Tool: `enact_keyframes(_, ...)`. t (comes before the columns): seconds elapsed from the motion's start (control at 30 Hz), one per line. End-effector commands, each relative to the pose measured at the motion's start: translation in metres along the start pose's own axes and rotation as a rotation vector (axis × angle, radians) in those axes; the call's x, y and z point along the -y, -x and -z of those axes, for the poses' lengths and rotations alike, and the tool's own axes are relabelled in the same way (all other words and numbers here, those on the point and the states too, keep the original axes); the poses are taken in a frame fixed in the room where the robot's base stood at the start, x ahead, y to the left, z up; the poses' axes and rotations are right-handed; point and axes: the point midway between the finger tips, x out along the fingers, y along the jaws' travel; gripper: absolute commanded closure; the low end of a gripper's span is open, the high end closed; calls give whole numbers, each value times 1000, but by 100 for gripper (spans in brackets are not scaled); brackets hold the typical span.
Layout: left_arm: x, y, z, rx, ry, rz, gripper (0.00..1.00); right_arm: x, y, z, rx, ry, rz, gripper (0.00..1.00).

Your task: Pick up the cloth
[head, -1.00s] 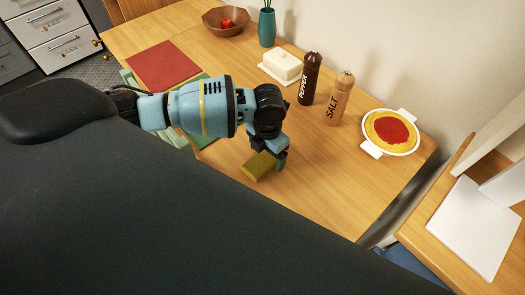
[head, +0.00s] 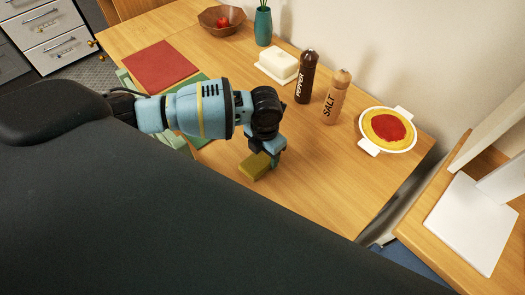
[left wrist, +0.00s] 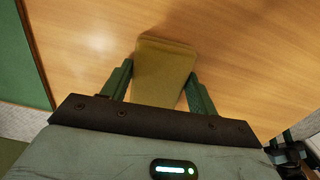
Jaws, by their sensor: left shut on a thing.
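The cloth (head: 255,167) is a small olive-yellow folded block near the front edge of the wooden table. My left gripper (head: 266,160) reaches down over it from above and is shut on it. In the left wrist view the cloth (left wrist: 163,75) lies between the two green fingers, with a finger against each side. Its near end is hidden behind the gripper's body. It appears to be at the table surface; I cannot tell whether it is lifted.
A pepper mill (head: 306,77), a salt mill (head: 336,97) and a white butter dish (head: 278,66) stand behind the gripper. A pie dish (head: 388,131) is at the right. Red (head: 160,66) and green (head: 204,92) mats lie to the left. Table right of the cloth is clear.

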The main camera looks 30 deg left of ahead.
Motion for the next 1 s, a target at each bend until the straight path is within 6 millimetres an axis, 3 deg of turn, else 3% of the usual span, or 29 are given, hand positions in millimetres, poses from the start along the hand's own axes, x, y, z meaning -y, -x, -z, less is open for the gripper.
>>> enact_keyframes(0.17,0,10,-1,2,0,1,63,0,0,0,1,-2,0,64)
enact_keyframes(0.37,0,36,-1,4,0,1,63,1,0,0,1,-5,0,64)
enact_keyframes(0.8,101,44,36,-1,-6,3,63,2,-1,-4,7,-7,0,64)
enact_keyframes(1.0,134,47,47,-1,-4,3,63,2,-1,-6,9,-7,1,64)
